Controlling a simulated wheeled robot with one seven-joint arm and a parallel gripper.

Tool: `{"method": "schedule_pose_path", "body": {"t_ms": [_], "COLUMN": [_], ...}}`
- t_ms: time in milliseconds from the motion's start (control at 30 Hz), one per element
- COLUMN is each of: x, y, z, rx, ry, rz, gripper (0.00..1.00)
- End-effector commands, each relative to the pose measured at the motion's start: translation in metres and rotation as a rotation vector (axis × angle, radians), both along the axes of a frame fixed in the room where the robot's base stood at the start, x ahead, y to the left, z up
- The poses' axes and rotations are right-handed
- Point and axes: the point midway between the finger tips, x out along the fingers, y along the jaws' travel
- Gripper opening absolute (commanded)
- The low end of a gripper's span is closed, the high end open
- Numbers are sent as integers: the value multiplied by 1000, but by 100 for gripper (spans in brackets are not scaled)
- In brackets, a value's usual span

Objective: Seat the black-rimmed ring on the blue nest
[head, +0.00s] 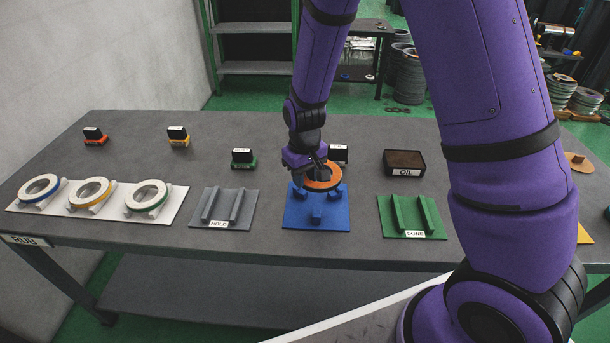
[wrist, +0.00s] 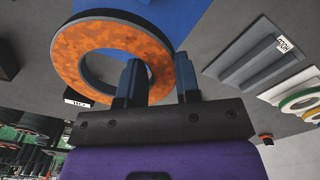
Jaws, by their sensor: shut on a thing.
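The ring (head: 334,182) has a rust-orange face and a dark rim; it also fills the upper left of the wrist view (wrist: 75,55). My gripper (head: 318,168) is shut on the ring's wall. In the wrist view my gripper (wrist: 158,66) has one finger inside the hole and one outside. The blue nest (head: 296,222) is a flat plate with raised blue blocks on the table. The ring appears held above its back part, hiding some of it. A blue patch of the nest (wrist: 150,9) shows beyond the ring in the wrist view.
A grey HOLD cradle (head: 241,222) is left of the nest, a green DONE cradle (head: 434,232) right. A white rack (head: 177,205) carries blue-, yellow- and green-rimmed rings. An OIL tray (head: 404,160) and small dark blocks (head: 243,157) stand behind. The table's front edge is close.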

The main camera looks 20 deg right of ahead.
Motion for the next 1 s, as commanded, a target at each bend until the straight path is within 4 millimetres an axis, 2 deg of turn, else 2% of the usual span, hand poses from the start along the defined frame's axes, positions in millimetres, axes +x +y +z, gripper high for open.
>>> {"method": "schedule_pose_path", "body": {"t_ms": [600, 1000], "x": [0, 0], "y": [0, 0], "z": [-39, -46], "rx": [0, 0], "ry": [0, -1], "rz": [0, 0], "gripper": [0, 0]}}
